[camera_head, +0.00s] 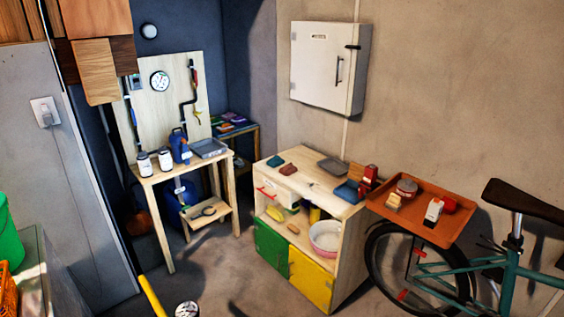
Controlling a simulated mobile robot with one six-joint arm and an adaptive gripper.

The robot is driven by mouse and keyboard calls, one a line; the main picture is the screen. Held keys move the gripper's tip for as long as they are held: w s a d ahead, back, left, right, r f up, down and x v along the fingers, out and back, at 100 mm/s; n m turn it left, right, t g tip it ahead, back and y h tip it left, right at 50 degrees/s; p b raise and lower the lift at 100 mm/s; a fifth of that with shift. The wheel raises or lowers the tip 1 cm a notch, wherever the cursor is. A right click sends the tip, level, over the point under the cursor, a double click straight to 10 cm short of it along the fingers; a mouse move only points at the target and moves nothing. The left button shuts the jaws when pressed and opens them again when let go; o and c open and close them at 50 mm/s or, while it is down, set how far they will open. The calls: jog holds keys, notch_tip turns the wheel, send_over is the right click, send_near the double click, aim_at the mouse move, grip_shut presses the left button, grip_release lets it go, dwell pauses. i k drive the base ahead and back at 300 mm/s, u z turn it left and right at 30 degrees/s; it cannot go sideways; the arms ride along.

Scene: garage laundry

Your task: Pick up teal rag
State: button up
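A small teal rag (275,161) lies folded or bunched at the back left corner of the light wooden cabinet's top (318,185). A reddish-brown cloth-like piece (288,169) lies just in front of it to the right, close to it. A blue-teal item (347,190) sits near the cabinet top's right end; whether it is cloth is too small to tell. My gripper is not in view, and nothing is seen touching the teal rag.
A grey item (333,167) lies at the cabinet top's back. A red container (368,178) stands at its right end. An orange tray (424,212) with several items sits above the bicycle (510,270). A wooden workbench (160,177) stands left. Floor between bench and cabinet looks clear.

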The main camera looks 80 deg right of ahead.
aim_at(277, 161)
jog(key=z, duration=0.05)
jog(key=k, duration=1.65)
jog(key=z, duration=2.1)
jog(key=i, duration=0.6)
jog(key=z, duration=0.05)
